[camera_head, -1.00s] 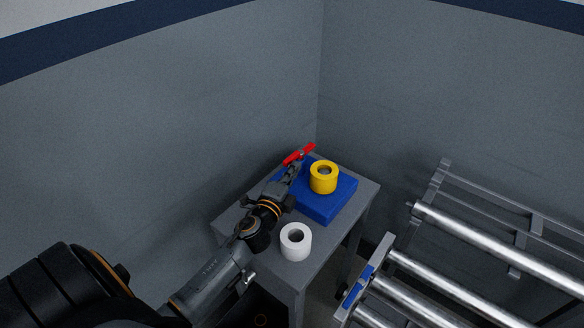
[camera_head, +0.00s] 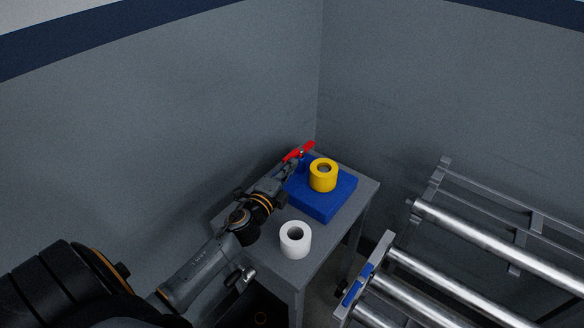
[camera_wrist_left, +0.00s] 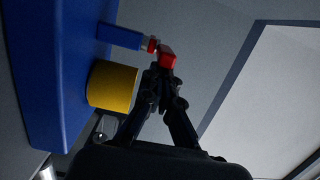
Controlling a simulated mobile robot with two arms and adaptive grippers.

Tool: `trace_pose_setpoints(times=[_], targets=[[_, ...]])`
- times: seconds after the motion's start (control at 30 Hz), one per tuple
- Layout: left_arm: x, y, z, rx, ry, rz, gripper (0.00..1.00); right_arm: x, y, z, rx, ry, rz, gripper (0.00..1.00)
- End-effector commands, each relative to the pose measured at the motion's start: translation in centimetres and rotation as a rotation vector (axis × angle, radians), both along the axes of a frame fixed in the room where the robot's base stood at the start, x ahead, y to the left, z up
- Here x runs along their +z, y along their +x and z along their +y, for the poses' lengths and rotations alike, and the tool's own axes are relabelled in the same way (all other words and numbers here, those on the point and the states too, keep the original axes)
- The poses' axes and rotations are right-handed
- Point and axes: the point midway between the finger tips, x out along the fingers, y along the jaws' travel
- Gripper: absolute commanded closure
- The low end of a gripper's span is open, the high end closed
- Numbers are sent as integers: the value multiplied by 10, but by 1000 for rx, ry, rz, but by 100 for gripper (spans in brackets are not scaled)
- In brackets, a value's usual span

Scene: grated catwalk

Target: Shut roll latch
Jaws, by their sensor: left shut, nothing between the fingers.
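A red latch handle (camera_head: 299,151) stands at the back of a blue block (camera_head: 322,204). In the left wrist view the red handle (camera_wrist_left: 167,55) is at the end of a blue post (camera_wrist_left: 120,36). A yellow roll (camera_head: 323,175) sits on the block, and it also shows in the left wrist view (camera_wrist_left: 111,86). My left gripper (camera_head: 291,167) is shut and empty, just in front of the handle. In the left wrist view its fingertips (camera_wrist_left: 158,78) are right at the red handle; I cannot tell whether they touch. My right gripper is in neither view.
A white roll (camera_head: 295,239) stands at the front of the small grey table (camera_head: 320,253). Grey walls meet close behind the table. A frame with metal rollers (camera_head: 440,281) stands to the right. The table's right edge is bare.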

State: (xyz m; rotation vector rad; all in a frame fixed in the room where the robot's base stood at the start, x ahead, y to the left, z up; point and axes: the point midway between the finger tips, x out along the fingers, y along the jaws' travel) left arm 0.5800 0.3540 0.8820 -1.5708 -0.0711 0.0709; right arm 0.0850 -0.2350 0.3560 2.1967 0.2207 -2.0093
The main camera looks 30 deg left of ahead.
Motion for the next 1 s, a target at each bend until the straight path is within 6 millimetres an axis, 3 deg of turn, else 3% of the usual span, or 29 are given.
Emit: trace_pose_setpoints(times=[0.37, 0.63, 1.0], targets=[[-1, -1, 8, -75, 7, 3, 100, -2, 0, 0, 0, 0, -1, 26], [-1, -1, 21, -335, 9, 3, 100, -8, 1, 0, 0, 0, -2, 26], [0, 3, 44, -324, 3, 1, 100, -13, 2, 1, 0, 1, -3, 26]])
